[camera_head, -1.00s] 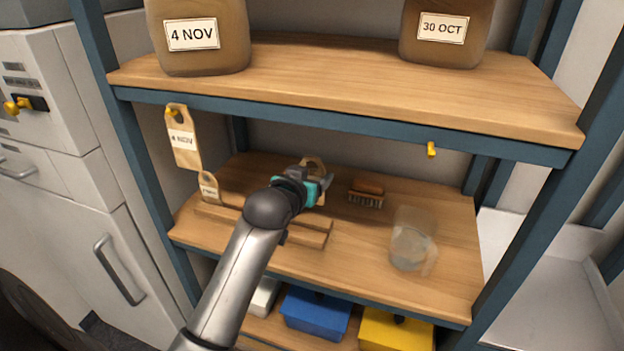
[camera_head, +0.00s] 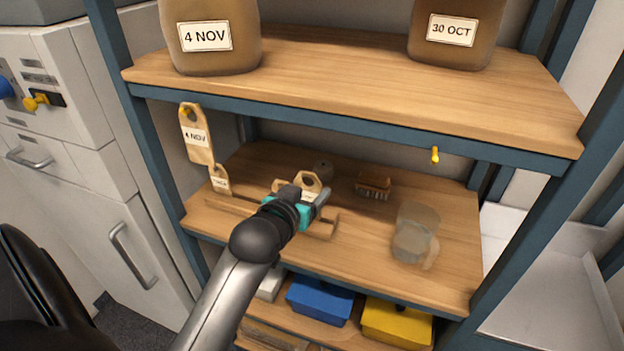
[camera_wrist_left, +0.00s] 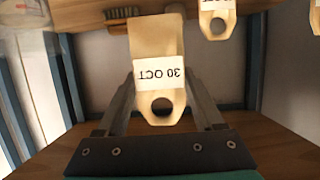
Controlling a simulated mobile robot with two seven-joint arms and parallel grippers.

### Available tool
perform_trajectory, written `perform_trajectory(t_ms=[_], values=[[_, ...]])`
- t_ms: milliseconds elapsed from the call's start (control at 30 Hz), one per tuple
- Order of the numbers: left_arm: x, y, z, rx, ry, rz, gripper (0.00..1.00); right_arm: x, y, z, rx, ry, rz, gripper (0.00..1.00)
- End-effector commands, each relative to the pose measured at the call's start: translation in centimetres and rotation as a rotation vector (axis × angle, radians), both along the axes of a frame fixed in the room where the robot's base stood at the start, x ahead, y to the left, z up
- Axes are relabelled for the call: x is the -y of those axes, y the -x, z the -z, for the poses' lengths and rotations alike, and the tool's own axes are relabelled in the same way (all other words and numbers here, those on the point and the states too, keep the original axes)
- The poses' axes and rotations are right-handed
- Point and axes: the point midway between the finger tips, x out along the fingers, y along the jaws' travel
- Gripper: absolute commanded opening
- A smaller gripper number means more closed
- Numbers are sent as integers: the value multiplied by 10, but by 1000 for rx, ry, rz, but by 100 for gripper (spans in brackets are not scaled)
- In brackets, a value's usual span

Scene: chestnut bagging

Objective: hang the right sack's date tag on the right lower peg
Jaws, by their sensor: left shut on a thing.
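The right sack (camera_head: 455,35), labelled 30 OCT, stands on the upper shelf. The right lower peg (camera_head: 435,156) is yellow, bare, and sticks out of the blue beam below it. My left gripper (camera_head: 318,202) is over the lower shelf, left of and below that peg. It is shut on a wooden date tag (camera_head: 309,182). In the left wrist view this tag (camera_wrist_left: 158,45) reads 30 OCT upside down, its hole between the fingers of my gripper (camera_wrist_left: 165,98). My right gripper is not in view.
A 4 NOV tag (camera_head: 195,138) hangs on the left peg below the left sack (camera_head: 212,30). Other tags (camera_head: 220,180) stand in a wooden rack (camera_head: 235,205). A brush (camera_head: 373,185) and a clear jug (camera_head: 415,235) stand right of the gripper. Blue posts flank the shelves.

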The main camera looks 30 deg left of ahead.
Motion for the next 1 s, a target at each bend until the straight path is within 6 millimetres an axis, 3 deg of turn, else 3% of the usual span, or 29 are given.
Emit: perform_trajectory(t_ms=[1000], values=[[19,80,0,-2,1,0,29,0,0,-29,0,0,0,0]])
